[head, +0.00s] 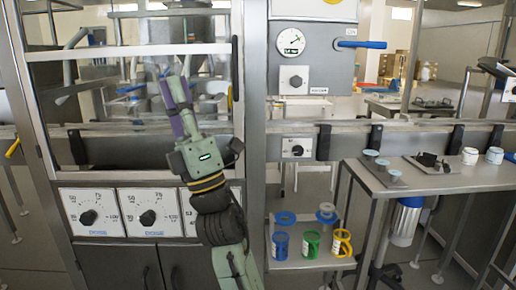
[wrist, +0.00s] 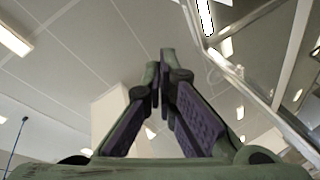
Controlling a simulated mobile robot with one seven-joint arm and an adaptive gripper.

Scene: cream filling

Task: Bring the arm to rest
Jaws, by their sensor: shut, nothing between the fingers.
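My gripper (head: 171,88) is raised in front of the glazed steel cabinet at the left of the head view. Its fingers point up and nothing is held. My green arm rises from the bottom edge, in front of the cabinet's knob panel.
The cabinet frame (head: 130,178) is close behind my arm. To the right, a low shelf (head: 310,264) holds blue, green and yellow containers. A steel table (head: 440,182) with small jars stands at the far right. A gauge panel (head: 318,60) hangs above the middle.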

